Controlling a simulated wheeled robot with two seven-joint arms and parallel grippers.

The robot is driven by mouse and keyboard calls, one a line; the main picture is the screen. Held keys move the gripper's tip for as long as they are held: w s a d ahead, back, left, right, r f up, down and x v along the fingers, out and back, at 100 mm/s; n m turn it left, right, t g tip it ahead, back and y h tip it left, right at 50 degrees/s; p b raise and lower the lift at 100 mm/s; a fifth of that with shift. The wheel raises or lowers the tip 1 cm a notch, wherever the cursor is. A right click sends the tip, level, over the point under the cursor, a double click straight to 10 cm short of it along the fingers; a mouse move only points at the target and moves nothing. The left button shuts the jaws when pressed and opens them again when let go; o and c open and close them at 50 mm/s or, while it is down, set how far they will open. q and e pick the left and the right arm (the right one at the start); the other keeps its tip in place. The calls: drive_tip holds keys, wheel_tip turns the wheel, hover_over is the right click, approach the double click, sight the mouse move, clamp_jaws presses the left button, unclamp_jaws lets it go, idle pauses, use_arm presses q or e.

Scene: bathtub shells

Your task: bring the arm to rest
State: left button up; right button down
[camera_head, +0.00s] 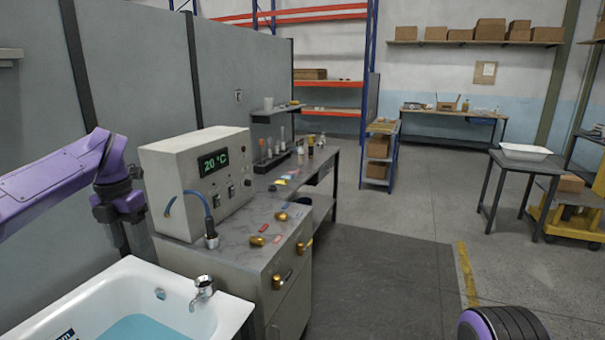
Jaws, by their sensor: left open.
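My left arm (50,185) is purple and comes in from the left. It bends down at a dark wrist, and my left gripper (122,238) hangs there, open with nothing seen in it. It is above and behind the far rim of the white bathtub shell (235,305), left of the control box (195,170). The fingertips are small and dark, partly lost against the grey wall. My right gripper is not in view. A rounded purple and black part of my own body shows at the bottom right.
The tub holds blue water and has a chrome tap (203,292). The control box reads 20 °C and stands on a grey cabinet (290,295) with brass knobs. The floor in the middle is clear.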

use_arm(q)
drive_tip(key=w+a+f+m+t+y, duration=0.2)
drive_tip(key=w+a+f+m+y, duration=0.1)
drive_tip(key=f+y, duration=0.5)
drive_tip(key=s+d+f+m+t+b, duration=0.1)
drive_tip(key=d+f+m+t, duration=0.2)
drive_tip(key=f, duration=0.5)
drive_tip(key=s+d+f+m+t+b, duration=0.1)
drive_tip(key=s+d+f+m+b, duration=0.1)
drive_tip(key=f+m, duration=0.4)
drive_tip(key=s+d+f+m+t+b, duration=0.1)
drive_tip(key=d+f+m+t, duration=0.15)
drive_tip(key=f, duration=0.65)
drive_tip(key=s+d+f+m+g+h+b, duration=0.35)
drive_tip(key=s+f+m, duration=0.55)
drive_tip(key=s+f, duration=0.85)
drive_tip(key=s+f+m+g+b, duration=0.1)
drive_tip(key=s+f+m, duration=0.1)
drive_tip(key=s, duration=0.7)
drive_tip(key=s+a+f+m+h+b, duration=0.1)
drive_tip(key=s+f+m+b, duration=0.1)
drive_tip(key=s+f, duration=0.3)
drive_tip(key=s, duration=0.4)
drive_tip(key=shift+s+g, duration=0.4)
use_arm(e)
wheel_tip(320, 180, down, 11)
